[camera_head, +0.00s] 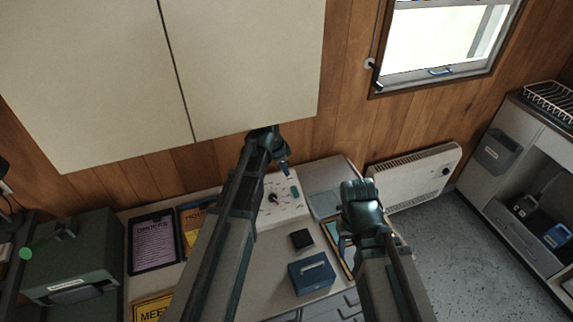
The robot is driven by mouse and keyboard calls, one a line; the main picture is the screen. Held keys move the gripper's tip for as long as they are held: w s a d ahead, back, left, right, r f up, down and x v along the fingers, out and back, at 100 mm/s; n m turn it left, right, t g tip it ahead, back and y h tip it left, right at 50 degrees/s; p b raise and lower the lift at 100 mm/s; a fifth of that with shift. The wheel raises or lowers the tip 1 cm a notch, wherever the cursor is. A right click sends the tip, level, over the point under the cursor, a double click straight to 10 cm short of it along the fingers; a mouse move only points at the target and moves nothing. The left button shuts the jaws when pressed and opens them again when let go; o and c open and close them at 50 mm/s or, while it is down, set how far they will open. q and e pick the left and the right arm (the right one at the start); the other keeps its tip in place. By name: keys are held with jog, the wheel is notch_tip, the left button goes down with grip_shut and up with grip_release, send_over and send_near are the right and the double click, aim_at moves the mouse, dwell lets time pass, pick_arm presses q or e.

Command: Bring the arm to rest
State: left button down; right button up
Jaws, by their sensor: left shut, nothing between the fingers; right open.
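My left arm reaches up from the bottom middle of the head view. Its wrist is just below the cream wall cabinet (245,70). My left gripper (285,171) points down and to the right, shut and empty, above a white panel (289,212) with a dark knob and a green part. I cannot tell how high above the panel it is. My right gripper (360,190) is at the end of my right arm, over the right part of the desk, and is open. My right arm hides part of a framed board below it.
On the desk (262,285) are a blue box (311,274), a small dark square (301,239) and framed signs (154,242). A green metal box (75,258) stands at left. A white heater (415,176) hangs on the wall, and shelving (520,185) stands right. The floor between is clear.

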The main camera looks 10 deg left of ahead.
pick_arm(q)
jog(key=s+d+n+g+y, duration=0.1)
jog(key=s+d+n, duration=0.1)
jog(key=s+d, duration=0.2)
jog(key=s+d+n+g+y, duration=0.1)
jog(key=s+d, duration=0.3)
jog(key=s, duration=0.7)
jog(key=s+d+f+n+g+y, duration=0.1)
jog(key=s+d+n, duration=0.2)
jog(key=s, duration=0.5)
jog(key=shift+d+n+g, duration=0.3)
jog(key=shift+d+n, duration=0.1)
jog(key=shift+d, duration=0.1)
jog(key=shift+s, duration=0.1)
